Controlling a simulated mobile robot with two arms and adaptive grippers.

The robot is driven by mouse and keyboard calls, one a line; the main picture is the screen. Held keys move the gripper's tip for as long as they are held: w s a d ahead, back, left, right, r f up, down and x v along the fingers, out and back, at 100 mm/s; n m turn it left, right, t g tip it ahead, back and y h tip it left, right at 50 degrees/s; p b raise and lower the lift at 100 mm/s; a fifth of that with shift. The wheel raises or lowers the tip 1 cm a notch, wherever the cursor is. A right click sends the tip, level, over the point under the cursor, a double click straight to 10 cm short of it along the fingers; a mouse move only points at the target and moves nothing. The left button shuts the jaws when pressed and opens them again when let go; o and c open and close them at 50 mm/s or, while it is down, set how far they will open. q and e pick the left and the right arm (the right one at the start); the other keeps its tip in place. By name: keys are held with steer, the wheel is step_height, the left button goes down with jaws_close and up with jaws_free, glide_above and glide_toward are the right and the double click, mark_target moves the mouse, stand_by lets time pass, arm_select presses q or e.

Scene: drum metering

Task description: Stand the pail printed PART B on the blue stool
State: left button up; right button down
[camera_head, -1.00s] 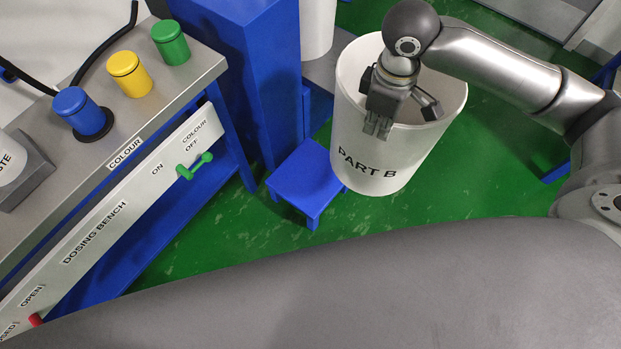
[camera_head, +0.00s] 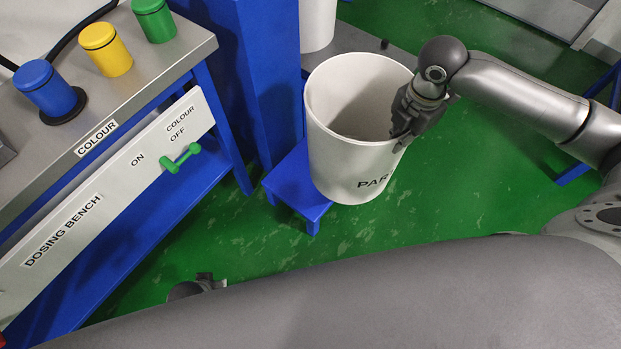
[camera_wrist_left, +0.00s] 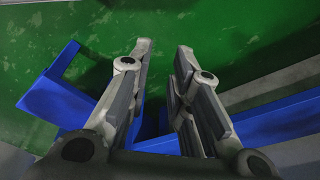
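The white pail (camera_head: 335,155) is upright or nearly so in the head view, its lettering partly visible as "PAR". My right gripper (camera_head: 403,130) is shut on its right rim. The blue stool (camera_head: 291,185) is partly hidden behind and below the pail, whose base overlaps the stool's right part. I cannot tell whether they touch. My left gripper (camera_head: 205,285) shows only a small part above my body's edge. The left wrist view shows its fingers (camera_wrist_left: 165,50) apart with nothing between them.
The dosing bench (camera_head: 195,45) stands at left with blue, yellow and green capped items and a green handle (camera_head: 182,158). A blue column (camera_head: 262,80) rises behind the stool. Another white container (camera_head: 317,22) stands at the back. Green floor (camera_head: 470,190) is clear on the right.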

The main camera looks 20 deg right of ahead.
mark_target(400, 153)
arm_select(q)
steer(key=shift+w+r+b, duration=0.55)
steer(key=shift+r+b, duration=0.15)
steer(key=shift+b, duration=0.3)
arm_select(e)
steer(key=shift+w+d+f+n, duration=0.15)
steer(key=shift+d+f+n, duration=0.4)
steer(key=shift+f+n, duration=0.3)
steer(key=shift+w+d+f+n, duration=0.1)
steer(key=shift+d+f+n, duration=0.4)
steer(key=shift+f+n, duration=0.35)
arm_select(q)
steer(key=shift+r, duration=0.1)
arm_select(e)
steer(key=shift+a+f, duration=0.1)
steer(key=shift+f, duration=0.05)
